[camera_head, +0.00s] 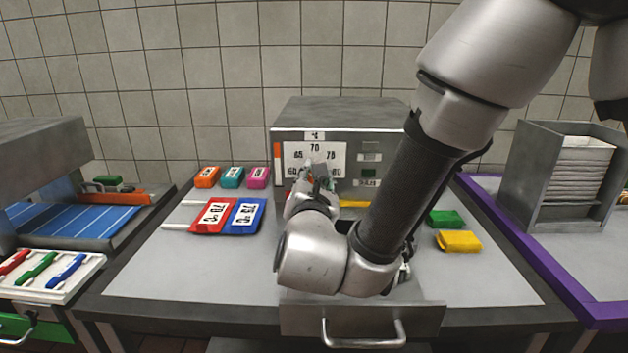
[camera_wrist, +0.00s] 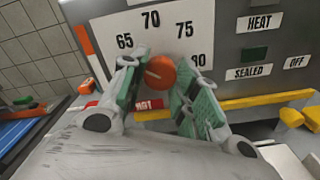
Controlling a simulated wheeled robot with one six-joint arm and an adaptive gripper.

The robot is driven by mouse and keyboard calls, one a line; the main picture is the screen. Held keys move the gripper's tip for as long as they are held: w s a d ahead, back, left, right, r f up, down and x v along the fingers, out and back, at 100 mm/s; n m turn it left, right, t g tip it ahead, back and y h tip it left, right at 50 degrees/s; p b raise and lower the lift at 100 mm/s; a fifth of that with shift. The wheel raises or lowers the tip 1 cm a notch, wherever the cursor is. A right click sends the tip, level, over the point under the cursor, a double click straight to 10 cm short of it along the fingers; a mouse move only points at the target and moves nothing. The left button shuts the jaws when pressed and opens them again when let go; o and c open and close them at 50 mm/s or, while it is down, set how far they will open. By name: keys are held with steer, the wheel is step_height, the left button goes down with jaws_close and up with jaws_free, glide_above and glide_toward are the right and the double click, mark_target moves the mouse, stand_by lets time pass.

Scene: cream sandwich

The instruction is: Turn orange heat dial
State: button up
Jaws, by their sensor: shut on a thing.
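The orange heat dial (camera_wrist: 161,73) sits on the white scale plate (camera_wrist: 112,28) of the grey machine (camera_head: 345,113). Its pale mark lies on its left side; I cannot tell the exact reading. The wrist view shows 65, 70, 75 and 80 around it, with 60 hidden. My gripper (camera_wrist: 160,82) has its green-padded fingers on either side of the dial, shut on it. In the head view, my gripper (camera_head: 317,180) reaches the front of the machine and hides most of the dial.
Red (camera_head: 213,215) and blue (camera_head: 245,215) 78 °C cards lie left of my arm. Small orange, teal and pink blocks (camera_head: 232,177) lie behind them. Green (camera_head: 446,219) and yellow (camera_head: 459,241) blocks lie right. A drawer (camera_head: 300,319) with a handle stands out at the front.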

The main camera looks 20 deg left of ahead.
steer(key=shift+m, duration=0.6)
steer(key=o, duration=1)
steer(key=shift+s, duration=0.1)
steer(key=v, duration=1.2)
